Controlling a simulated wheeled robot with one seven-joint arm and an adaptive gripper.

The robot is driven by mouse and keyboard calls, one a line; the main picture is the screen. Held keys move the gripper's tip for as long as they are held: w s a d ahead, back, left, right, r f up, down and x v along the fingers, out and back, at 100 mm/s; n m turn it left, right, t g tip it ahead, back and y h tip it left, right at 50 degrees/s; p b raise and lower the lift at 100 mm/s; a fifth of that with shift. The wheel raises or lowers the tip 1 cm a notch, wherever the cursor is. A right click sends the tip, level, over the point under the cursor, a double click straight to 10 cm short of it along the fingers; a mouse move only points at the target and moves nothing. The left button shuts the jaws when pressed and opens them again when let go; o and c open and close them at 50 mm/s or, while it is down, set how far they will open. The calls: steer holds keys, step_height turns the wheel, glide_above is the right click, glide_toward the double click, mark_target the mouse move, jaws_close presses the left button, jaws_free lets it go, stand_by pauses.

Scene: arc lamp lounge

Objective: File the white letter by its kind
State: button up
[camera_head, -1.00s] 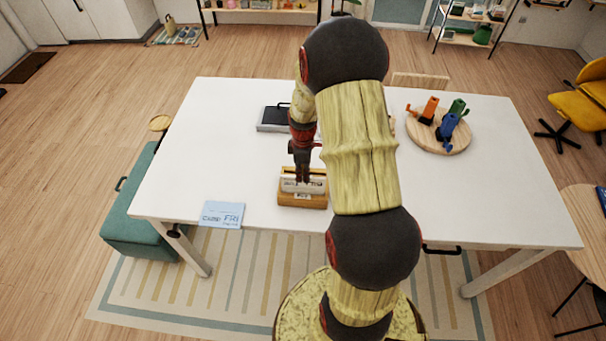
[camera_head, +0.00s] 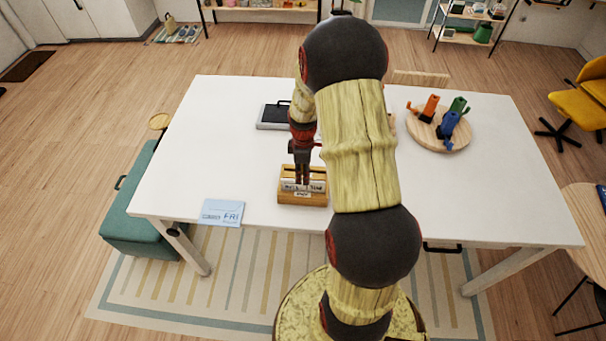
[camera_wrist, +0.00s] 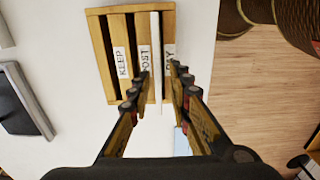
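A wooden letter rack (camera_head: 303,200) stands near the front edge of the white table. In the wrist view the rack (camera_wrist: 96,45) shows slots side by side, with labels that seem to read KEEP, POST and PAY. The white letter (camera_wrist: 156,50) is seen edge-on, standing in the rack between the POST and PAY labels. My gripper (camera_head: 303,184) is over the rack. In the wrist view my gripper (camera_wrist: 161,80) has its fingers apart, one on each side of the letter, with gaps visible. The letter's lower edge is hidden.
A light blue card with writing (camera_head: 222,213) lies at the table's front edge, left of the rack. A dark tray-like item (camera_head: 273,116) lies behind. A round wooden board (camera_head: 438,136) holds orange, green and blue items at right. The table's left part is clear.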

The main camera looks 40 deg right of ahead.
steer(key=shift+o, duration=0.6)
steer(key=shift+r, duration=0.1)
steer(key=shift+r, duration=0.3)
step_height(320, 180, up, 11)
steer(key=shift+r, duration=0.1)
